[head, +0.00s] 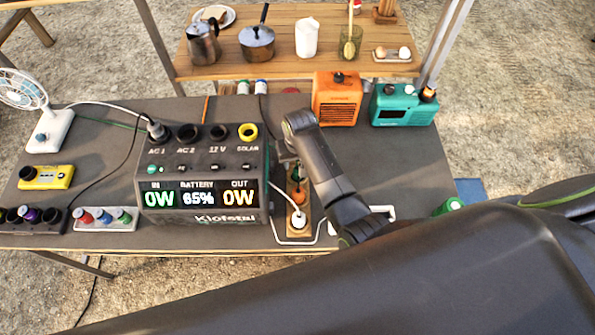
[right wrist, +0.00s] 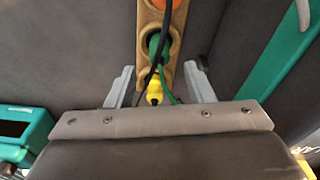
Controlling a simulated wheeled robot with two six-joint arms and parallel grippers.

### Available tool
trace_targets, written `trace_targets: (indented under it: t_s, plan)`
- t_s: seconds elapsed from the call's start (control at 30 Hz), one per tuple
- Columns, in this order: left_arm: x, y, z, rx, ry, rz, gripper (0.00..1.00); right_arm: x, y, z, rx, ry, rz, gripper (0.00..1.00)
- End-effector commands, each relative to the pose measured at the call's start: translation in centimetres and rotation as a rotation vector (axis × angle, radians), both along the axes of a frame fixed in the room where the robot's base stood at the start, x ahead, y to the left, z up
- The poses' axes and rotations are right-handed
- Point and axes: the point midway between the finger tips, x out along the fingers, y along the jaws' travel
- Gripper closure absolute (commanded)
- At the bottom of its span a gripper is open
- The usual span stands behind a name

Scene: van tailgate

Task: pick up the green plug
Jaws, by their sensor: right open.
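The green plug (right wrist: 155,46) sits in a hole of a wooden rack (right wrist: 172,42) in the right wrist view. A black cable crosses in front of it. My right gripper (right wrist: 160,76) is open, with one finger on each side of the rack's near end and nothing clamped. A yellow plug (right wrist: 155,88) shows between the fingers, nearer the camera than the green one. In the head view my right gripper (head: 284,158) is over the far end of the rack (head: 302,230), mostly hidden by my wrist; the green plug is not clear there. My left gripper is not in view.
An orange plug (head: 298,196) and a white plug (head: 298,220) sit nearer in the rack. The power station (head: 205,200) stands close on the left. An orange box (head: 337,100) and a teal radio (head: 403,106) stand behind, to the right.

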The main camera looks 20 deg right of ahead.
Motion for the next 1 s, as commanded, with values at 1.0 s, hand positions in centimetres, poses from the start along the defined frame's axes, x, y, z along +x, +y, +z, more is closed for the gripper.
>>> trace_targets:
  t_s: [1.0]
  plan:
    - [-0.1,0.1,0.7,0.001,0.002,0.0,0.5,0.5,-0.1,-4.8,0.0,0.0,0.0,0.81]
